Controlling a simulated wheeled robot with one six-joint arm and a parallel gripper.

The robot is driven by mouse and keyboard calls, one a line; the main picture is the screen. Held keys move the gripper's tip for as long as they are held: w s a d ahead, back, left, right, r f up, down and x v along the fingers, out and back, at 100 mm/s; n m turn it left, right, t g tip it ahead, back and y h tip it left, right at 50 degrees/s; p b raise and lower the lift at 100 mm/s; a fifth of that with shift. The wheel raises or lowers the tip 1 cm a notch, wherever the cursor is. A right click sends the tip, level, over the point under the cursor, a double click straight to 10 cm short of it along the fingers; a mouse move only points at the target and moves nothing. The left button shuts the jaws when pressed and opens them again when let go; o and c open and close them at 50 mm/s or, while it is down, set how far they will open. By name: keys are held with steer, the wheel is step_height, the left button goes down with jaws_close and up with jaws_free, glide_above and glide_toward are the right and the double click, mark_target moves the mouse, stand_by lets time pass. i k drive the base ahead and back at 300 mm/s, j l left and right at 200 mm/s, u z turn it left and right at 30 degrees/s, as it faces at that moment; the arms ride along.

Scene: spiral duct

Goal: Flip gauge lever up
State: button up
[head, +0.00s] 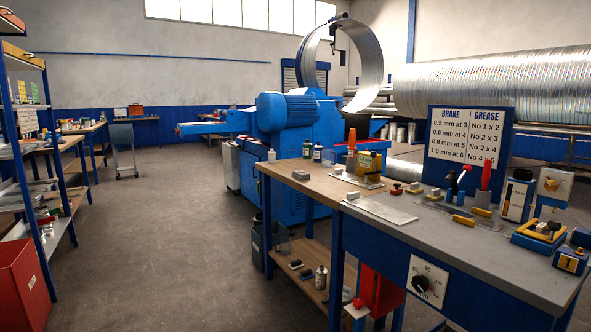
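My gripper is not in view. On the grey bench top (420,222) at the right stands a group of levers below the sign. One has a blue handle (452,182), one a black-tipped handle (463,176) and one a thick red upright handle (487,175).
A sign (470,146) reading BRAKE and GREASE stands behind the levers. A black dial (421,284) is on the bench front. A wooden bench (310,186) adjoins on the left. A blue machine (290,125) stands behind. The floor (165,220) at left centre is clear.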

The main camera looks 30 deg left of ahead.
mark_target(373, 154)
steer(key=u, duration=0.85)
